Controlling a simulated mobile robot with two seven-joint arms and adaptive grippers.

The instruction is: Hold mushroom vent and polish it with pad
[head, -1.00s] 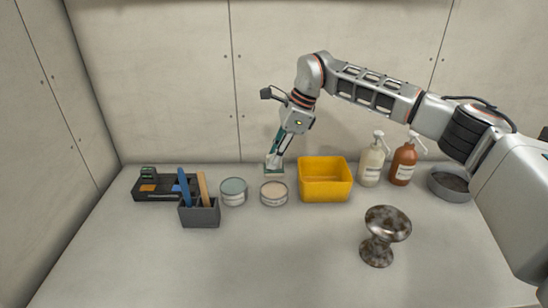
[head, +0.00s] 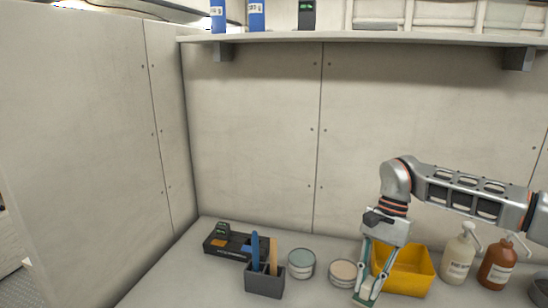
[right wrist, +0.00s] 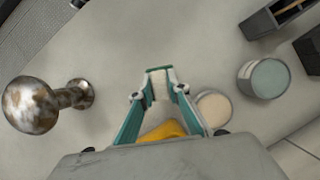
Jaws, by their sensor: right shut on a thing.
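My right gripper (head: 368,277) hangs fingers-down in front of the left part of a yellow bin. It is shut on a small pale, teal-edged piece, apparently the pad (right wrist: 158,82), which shows between the fingertips in the right wrist view. The mushroom vent (right wrist: 32,104), tarnished brown and grey with a round head, stem and flared foot, shows at the left of the right wrist view, apart from the gripper. The vent is outside the head view. My left gripper is in neither view.
The yellow bin (head: 412,273) is just behind the gripper. Two tins, grey-green (head: 301,264) and peach (head: 343,272), stand to its left, beyond them a grey holder (head: 264,284) and a black tray (head: 229,244). Two pump bottles (head: 458,258) (head: 497,263) stand right. A shelf (head: 380,38) runs above.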

